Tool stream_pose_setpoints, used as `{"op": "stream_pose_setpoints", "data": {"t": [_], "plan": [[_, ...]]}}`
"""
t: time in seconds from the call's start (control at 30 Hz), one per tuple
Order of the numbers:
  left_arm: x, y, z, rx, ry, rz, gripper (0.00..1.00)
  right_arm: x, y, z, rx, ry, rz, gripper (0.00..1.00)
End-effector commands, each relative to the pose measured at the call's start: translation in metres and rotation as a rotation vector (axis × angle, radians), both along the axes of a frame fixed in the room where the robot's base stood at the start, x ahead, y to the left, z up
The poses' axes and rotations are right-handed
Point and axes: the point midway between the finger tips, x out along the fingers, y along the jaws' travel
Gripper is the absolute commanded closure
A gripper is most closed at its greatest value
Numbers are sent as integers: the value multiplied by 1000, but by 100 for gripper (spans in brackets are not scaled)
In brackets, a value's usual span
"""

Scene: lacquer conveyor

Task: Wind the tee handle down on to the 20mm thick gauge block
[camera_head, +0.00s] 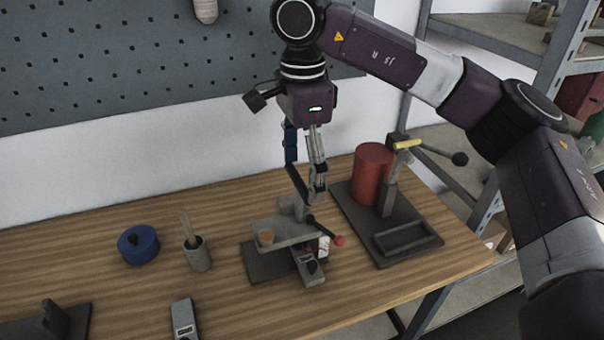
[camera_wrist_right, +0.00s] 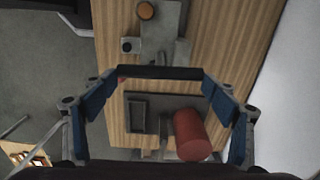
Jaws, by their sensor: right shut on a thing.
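My right gripper (camera_head: 304,180) points down above a grey fixture (camera_head: 285,231) on the bench. It is shut on a dark bar (camera_wrist_right: 160,72), which spans between its two fingertips and looks like the tee handle's crossbar. Whether a stem joins the bar to the fixture cannot be made out. A small grey block with a dark face and light marking (camera_head: 309,268) sits at the fixture's front. A similar one (camera_head: 183,319) lies apart on the bench. Which is the 20mm gauge block I cannot tell. My left gripper is not in view.
A dark lever with a red knob (camera_head: 339,241) sticks out at the fixture's right. Further right, a red cylinder (camera_head: 372,174) stands on a dark tray base (camera_head: 405,260). A blue round tin (camera_head: 138,244) and a grey cup (camera_head: 197,255) stand left. A pegboard (camera_head: 120,60) is behind.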

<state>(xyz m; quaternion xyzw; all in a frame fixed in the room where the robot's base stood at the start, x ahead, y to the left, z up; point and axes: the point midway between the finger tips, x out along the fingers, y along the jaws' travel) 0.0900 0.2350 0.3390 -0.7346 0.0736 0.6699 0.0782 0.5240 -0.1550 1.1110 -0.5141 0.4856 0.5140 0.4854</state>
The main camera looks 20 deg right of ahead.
Motion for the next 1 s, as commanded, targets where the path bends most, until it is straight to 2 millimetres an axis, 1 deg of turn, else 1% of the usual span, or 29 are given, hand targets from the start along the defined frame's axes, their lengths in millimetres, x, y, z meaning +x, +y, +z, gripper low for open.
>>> {"op": "stream_pose_setpoints", "data": {"t": [0.2,0.4,0.63,1.0], "plan": [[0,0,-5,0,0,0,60,-1,0,-1,-1,0,-135,45],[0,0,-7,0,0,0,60,-1,0,0,0,-1,-209,45],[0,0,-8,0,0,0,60,-2,0,0,0,-1,-243,45],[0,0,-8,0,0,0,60,-2,0,0,1,-1,-244,45]]}}
